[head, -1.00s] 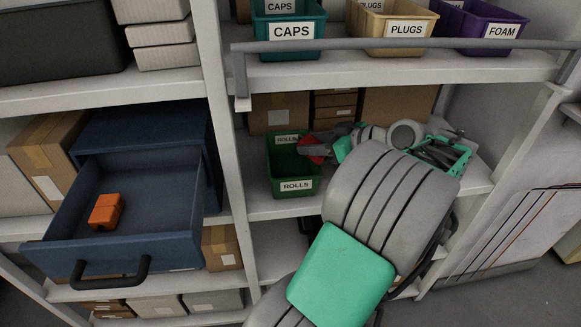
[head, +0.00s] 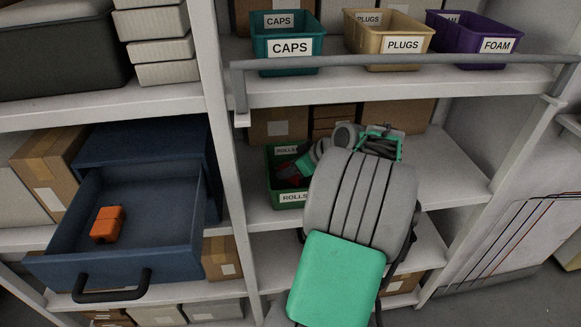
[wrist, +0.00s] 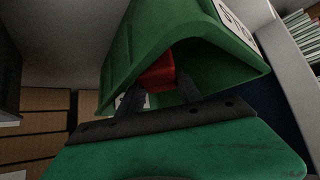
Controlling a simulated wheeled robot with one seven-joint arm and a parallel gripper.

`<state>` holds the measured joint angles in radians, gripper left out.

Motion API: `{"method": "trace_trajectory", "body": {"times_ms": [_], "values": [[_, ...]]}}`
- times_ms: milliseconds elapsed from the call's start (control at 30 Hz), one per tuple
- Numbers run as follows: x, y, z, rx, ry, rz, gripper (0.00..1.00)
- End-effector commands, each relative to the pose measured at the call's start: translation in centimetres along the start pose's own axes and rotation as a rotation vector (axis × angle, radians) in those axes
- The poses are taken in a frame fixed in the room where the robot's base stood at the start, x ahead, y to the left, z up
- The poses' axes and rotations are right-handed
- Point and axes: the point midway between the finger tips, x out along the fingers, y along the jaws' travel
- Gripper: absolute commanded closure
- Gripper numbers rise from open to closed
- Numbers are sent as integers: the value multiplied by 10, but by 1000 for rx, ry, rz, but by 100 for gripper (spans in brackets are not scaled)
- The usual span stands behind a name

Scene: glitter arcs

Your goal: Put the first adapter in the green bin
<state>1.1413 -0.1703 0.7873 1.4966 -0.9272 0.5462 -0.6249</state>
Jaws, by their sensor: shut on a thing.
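The green bin (head: 288,200), labelled ROLLS, stands on the middle shelf. It also fills the upper part of the wrist view (wrist: 150,38). My gripper (head: 291,172) is at the bin's opening, with its fingers reaching inside. In the wrist view my gripper (wrist: 157,82) is shut on a red block-like thing (wrist: 158,71), seemingly an adapter, within the bin's walls. Its lower end and the bin's floor are hidden. An orange, block-shaped thing (head: 108,224) lies in the open blue drawer, well away from my gripper.
The open blue drawer (head: 175,245) juts out at left. Caps (head: 288,65), plugs (head: 372,55) and foam (head: 470,45) bins stand on the shelf above, behind a grey rail (head: 400,64). Cardboard boxes (head: 278,128) are behind the green bin. The shelf right of my arm is clear.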

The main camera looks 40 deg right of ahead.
Motion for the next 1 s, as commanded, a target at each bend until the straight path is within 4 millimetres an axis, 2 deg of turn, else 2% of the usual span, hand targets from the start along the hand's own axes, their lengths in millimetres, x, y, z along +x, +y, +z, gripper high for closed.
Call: {"method": "trace_trajectory", "body": {"times_ms": [667, 700, 800, 1000], "values": [[8, 0, 7, -3, 4, 0, 100], [8, 0, 8, -2, 3, 0, 55], [8, 0, 8, -2, 3, 0, 50], [8, 0, 7, -2, 3, 0, 50]]}}
